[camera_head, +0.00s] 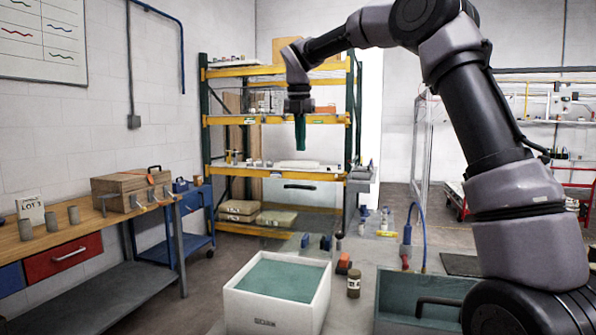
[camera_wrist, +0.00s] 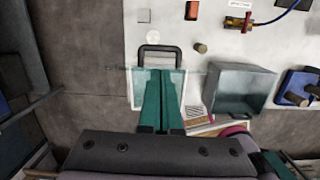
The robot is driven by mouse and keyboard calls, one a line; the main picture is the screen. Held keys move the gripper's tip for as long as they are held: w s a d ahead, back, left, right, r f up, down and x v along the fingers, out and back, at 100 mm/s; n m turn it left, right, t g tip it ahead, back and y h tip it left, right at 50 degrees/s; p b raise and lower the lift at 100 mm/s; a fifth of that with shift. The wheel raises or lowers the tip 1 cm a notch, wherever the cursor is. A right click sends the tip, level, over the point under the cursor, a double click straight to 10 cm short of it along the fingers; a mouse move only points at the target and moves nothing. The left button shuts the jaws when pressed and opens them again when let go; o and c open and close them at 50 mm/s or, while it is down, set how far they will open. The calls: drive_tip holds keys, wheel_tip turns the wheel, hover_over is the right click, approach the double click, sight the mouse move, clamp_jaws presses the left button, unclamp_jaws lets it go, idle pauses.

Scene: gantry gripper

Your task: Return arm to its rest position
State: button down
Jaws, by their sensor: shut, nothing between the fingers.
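My gripper (camera_head: 300,132) hangs from my raised arm near the middle of the head view, pointing down in front of the yellow and green shelf rack. Its green fingers are together with nothing held between them. In the wrist view my gripper (camera_wrist: 160,74) shows as two long green fingers side by side, pointing toward a black handle (camera_wrist: 160,50) on a clear panel. The fingers hide part of this panel. I cannot tell the exact gap between the fingertips and the panel. My arm arches from the lower right of the head view across the top.
A white bin with a teal inside (camera_head: 278,312) and a dark teal bin (camera_head: 395,306) stand below in front. A wooden workbench (camera_head: 90,236) runs along the left. The shelf rack (camera_head: 204,120) stands behind. A grey box (camera_wrist: 240,88) sits on the pale surface in the wrist view.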

drive_tip(key=s+d+r+m+t, duration=0.3)
drive_tip(key=s+d+m, duration=1)
drive_tip(key=s+m, duration=0.45)
drive_tip(key=s+d+f+m+t+y, duration=0.1)
drive_tip(key=s+d+f+m, duration=0.2)
drive_tip(key=s+m, duration=0.4)
drive_tip(key=s+d+f+m+t+y, duration=0.1)
drive_tip(key=s+d+f+m, duration=0.2)
drive_tip(key=s+m, duration=0.4)
drive_tip(key=d+m, duration=0.1)
drive_tip(key=m, duration=0.3)
drive_tip(key=shift+d+f+t, duration=0.25)
drive_tip(key=shift+f+t, duration=0.1)
drive_tip(key=shift+t, duration=0.05)
